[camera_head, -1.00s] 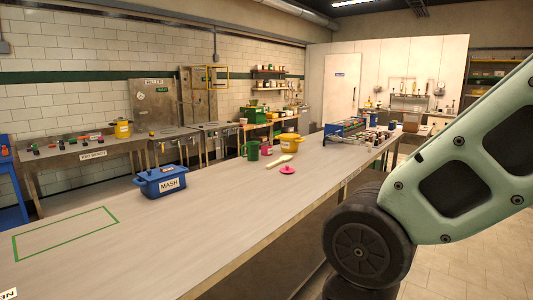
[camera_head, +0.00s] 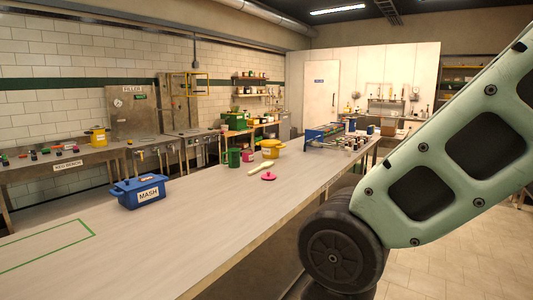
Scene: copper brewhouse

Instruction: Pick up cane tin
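No tin with a readable cane label shows, so I cannot tell which item is the cane tin. Small containers stand on the long bench (camera_head: 185,230): a green mug-like one (camera_head: 234,157), a pink one (camera_head: 248,155) and a yellow pot (camera_head: 270,149). A pink round lid-like piece (camera_head: 268,176) lies on the bench nearer me. A blue pot marked MASH (camera_head: 140,191) stands nearer on the left. My gripper is out of view; only a pale green link of my arm shows at the right.
A pale spoon-like piece (camera_head: 261,166) lies near the pink lid. A blue rack (camera_head: 325,132) and several small jars (camera_head: 355,142) stand at the bench's far end. A green outlined rectangle (camera_head: 40,247) marks the empty near left of the bench. Open floor (camera_head: 460,240) lies at the right.

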